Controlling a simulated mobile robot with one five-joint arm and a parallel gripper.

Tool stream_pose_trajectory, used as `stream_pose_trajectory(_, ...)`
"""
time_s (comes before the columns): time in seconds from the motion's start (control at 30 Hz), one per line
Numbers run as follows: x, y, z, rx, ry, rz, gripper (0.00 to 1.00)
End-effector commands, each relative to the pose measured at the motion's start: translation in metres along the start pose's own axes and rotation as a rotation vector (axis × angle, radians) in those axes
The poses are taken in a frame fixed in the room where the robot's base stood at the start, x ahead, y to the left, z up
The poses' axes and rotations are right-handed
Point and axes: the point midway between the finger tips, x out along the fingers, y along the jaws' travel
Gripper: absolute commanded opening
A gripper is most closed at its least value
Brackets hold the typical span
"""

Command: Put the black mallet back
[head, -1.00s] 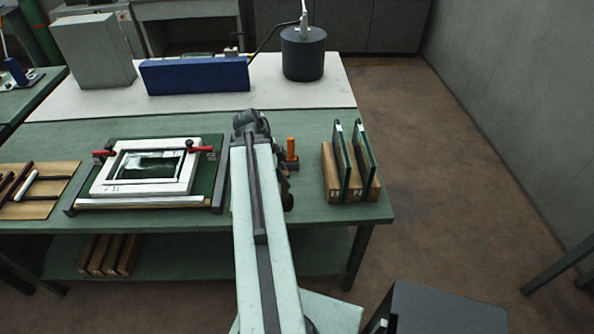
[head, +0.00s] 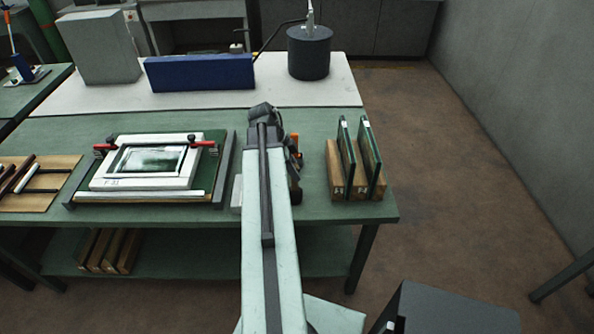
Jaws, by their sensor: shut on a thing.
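My arm reaches over the green table, and its pale link covers much of what lies behind it. Dark parts that look like my wrist and gripper (head: 296,172) show just right of the link. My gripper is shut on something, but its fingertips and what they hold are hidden. I cannot make out the black mallet for certain. A wooden board (head: 62,203) at the left edge carries dark rod-like tools and a white cylinder; I cannot tell whether a mallet is among them. An orange upright piece (head: 294,138) shows just beyond the dark parts.
A white framed picture (head: 180,184) with red-handled clamps lies on the green table (head: 350,212), left of my arm. A small white block (head: 237,194) stands beside the arm. Upright glass panes (head: 372,158) in wooden holders stand at right. A blue box (head: 200,73) stands behind.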

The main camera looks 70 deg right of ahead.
Motion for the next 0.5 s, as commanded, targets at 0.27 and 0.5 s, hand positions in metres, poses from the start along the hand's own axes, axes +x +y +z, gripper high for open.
stream_pose_trajectory(0.27, 0.0017, -0.0002, -0.0014, 0.003, 0.0, 0.001, 0.35)
stream_pose_trajectory(0.5, 0.0015, -0.0002, -0.0021, 0.004, 0.0, 0.002, 0.49)
